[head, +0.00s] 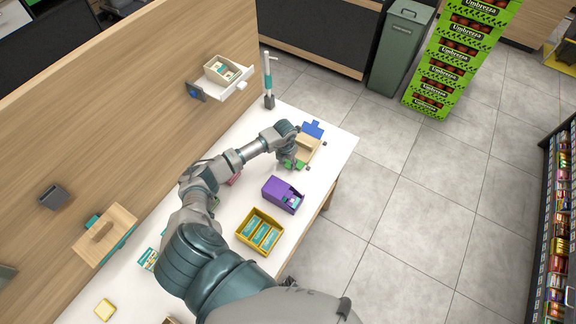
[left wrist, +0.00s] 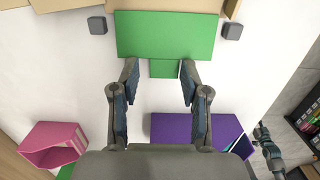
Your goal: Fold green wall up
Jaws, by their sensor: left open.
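The green wall (left wrist: 165,35) is a flat panel lying out from the wooden box, with a small green tab (left wrist: 163,68) on its near edge. In the head view the green wall (head: 290,163) is partly hidden by my left gripper (head: 291,155). The wooden box (head: 307,147) stands near the far end of the white counter. In the left wrist view my left gripper (left wrist: 159,82) is open and empty, its fingertips on either side of the tab. I cannot tell whether they touch it. A dark jointed part at the right edge of that view may be my right arm.
A blue panel (head: 313,129) is at the box's far side. Grey blocks (left wrist: 97,25) (left wrist: 232,31) flank the green wall. A purple box (head: 283,195), a yellow tray (head: 252,247) and a pink box (left wrist: 52,147) stand nearby. A thin post (head: 267,80) rises behind.

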